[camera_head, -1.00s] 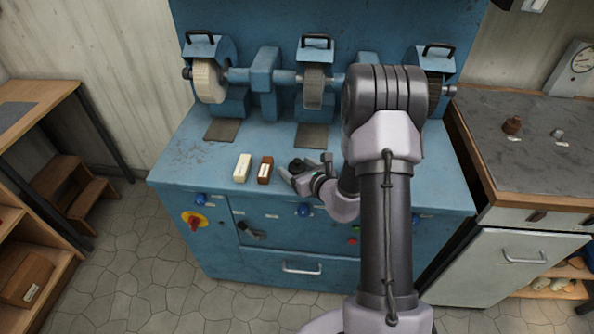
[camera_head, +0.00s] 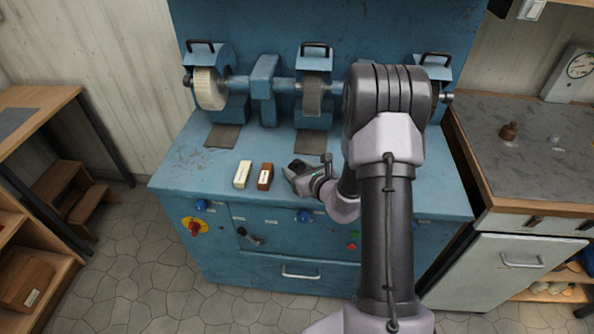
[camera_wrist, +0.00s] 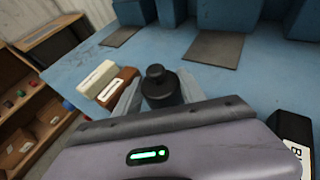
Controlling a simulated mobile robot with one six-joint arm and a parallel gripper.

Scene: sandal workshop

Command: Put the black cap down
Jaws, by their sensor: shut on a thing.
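The black cap (camera_wrist: 160,88), a dark round piece with a small knob on top, sits between the two fingers of my gripper (camera_wrist: 159,91) in the wrist view. My gripper is shut on it. In the head view my gripper (camera_head: 297,174) is low over the front of the blue bench top (camera_head: 210,165), right of a brown bar. The cap shows there only as a small dark shape (camera_head: 297,165), partly hidden by the gripper. I cannot tell whether its underside touches the bench top.
A cream bar (camera_head: 243,174) and a brown bar (camera_head: 265,176) lie left of my gripper. A black labelled object (camera_wrist: 294,142) is close on the right in the wrist view. Grinding wheels (camera_head: 209,90) stand behind. A grey-topped bench (camera_head: 520,165) with a brown bottle (camera_head: 509,131) is at the right.

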